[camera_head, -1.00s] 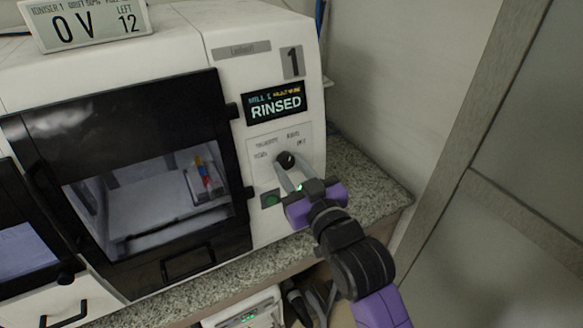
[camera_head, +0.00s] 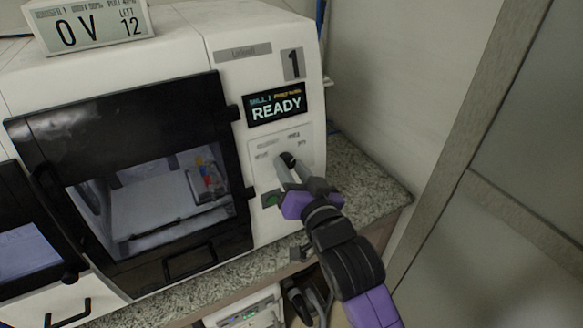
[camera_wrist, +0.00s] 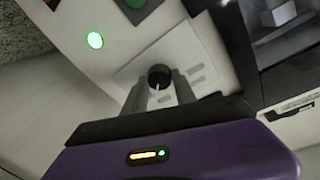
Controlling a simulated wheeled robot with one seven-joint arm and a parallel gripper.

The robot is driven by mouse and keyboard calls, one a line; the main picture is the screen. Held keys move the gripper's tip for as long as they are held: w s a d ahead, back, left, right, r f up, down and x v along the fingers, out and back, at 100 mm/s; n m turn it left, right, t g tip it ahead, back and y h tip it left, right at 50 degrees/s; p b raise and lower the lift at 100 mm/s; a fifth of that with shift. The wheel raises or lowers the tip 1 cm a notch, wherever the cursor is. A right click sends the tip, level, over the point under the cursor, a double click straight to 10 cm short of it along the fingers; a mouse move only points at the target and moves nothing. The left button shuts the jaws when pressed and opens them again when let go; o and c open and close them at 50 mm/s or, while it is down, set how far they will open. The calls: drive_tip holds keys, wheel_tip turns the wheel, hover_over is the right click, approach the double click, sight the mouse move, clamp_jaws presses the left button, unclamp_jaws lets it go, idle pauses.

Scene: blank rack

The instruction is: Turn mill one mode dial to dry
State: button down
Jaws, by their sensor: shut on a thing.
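Mill one is the white machine marked 1 (camera_head: 235,30). Its screen (camera_head: 277,106) reads READY. The black mode dial (camera_head: 287,159) sits on a pale label plate below the screen; its labels are too blurred to read surely. In the wrist view the dial (camera_wrist: 159,76) shows a white pointer mark, between my fingertips. My gripper (camera_head: 285,168) is shut on the dial, with its purple body tilted below and right of it. In the wrist view both fingers of my gripper (camera_wrist: 160,88) reach up to the dial's sides.
The mill's dark-framed door (camera_head: 140,165) is closed at left. A display (camera_head: 88,24) reading 0 V stands on top. Granite counter (camera_head: 365,185) lies bare at right.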

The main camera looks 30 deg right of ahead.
drive_tip(key=shift+m, duration=0.9)
drive_tip(key=c, duration=1)
unclamp_jaws()
drive_tip(key=shift+s, duration=0.15)
drive_tip(key=s+a+b, duration=0.1)
drive_tip(key=s, duration=0.6)
drive_tip(key=shift+s+r+b, duration=0.2)
drive_tip(key=shift+r+b, duration=0.1)
drive_tip(key=shift+r, duration=0.05)
